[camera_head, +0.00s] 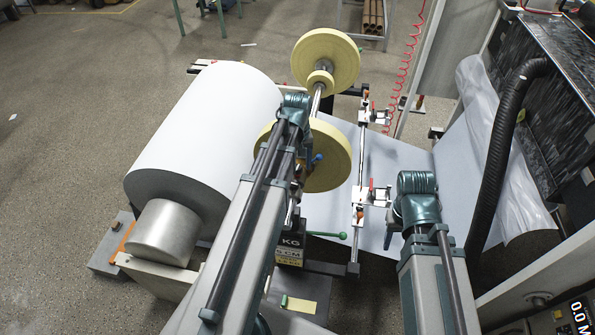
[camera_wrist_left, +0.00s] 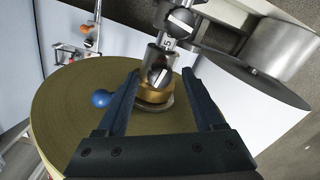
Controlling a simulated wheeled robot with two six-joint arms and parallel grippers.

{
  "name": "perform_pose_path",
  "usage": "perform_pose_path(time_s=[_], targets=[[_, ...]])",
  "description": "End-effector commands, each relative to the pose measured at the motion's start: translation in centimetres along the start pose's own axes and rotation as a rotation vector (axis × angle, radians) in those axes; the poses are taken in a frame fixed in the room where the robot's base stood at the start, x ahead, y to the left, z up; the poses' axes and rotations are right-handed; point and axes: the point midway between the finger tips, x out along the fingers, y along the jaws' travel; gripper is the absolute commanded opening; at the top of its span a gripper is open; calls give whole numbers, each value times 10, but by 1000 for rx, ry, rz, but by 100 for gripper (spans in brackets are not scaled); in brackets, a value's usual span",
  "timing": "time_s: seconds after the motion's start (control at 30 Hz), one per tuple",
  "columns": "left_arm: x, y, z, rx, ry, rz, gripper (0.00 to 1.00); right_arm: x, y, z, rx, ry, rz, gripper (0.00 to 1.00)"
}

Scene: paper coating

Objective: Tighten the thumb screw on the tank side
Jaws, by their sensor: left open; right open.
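A round blue knob (camera_wrist_left: 101,98) shows beside the left finger in the left wrist view; a blue knob (camera_head: 318,158) also shows against the near yellow disc in the head view. I cannot tell whether it is the thumb screw. My left gripper (camera_wrist_left: 160,74) is open, with its fingers on either side of a brass collar (camera_wrist_left: 155,92) and metal joint in front of the disc (camera_wrist_left: 62,110). I cannot tell whether they touch. In the head view the left arm hides much of this spot. My right gripper (camera_head: 391,232) is at right of centre, apart from the fittings, its fingers mostly hidden.
A large white paper roll (camera_head: 205,130) lies left of my left arm. A far yellow disc (camera_head: 325,60) sits on the same shaft. A rail with clamps (camera_head: 362,195) and a green-tipped lever (camera_head: 328,235) stand between my arms. A black hose (camera_head: 497,150) hangs at right.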

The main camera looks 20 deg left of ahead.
Motion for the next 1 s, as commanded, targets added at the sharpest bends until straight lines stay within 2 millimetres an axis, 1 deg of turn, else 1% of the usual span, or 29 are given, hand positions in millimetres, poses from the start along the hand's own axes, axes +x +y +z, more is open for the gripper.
perform_pose_path(time_s=[0.03,0.3,0.47,0.6,0.7,1.0], targets=[[4,0,0,0,0,0,69,4,0,0,0,0,0,50],[3,0,0,0,0,0,69,3,0,0,0,0,0,50],[3,0,0,0,0,0,40,3,0,0,0,0,0,50],[3,0,0,0,0,0,15,3,0,0,0,0,0,50],[3,0,0,0,0,0,0,3,0,0,0,0,0,50],[3,0,0,22,0,0,0,3,0,0,0,0,0,50]])
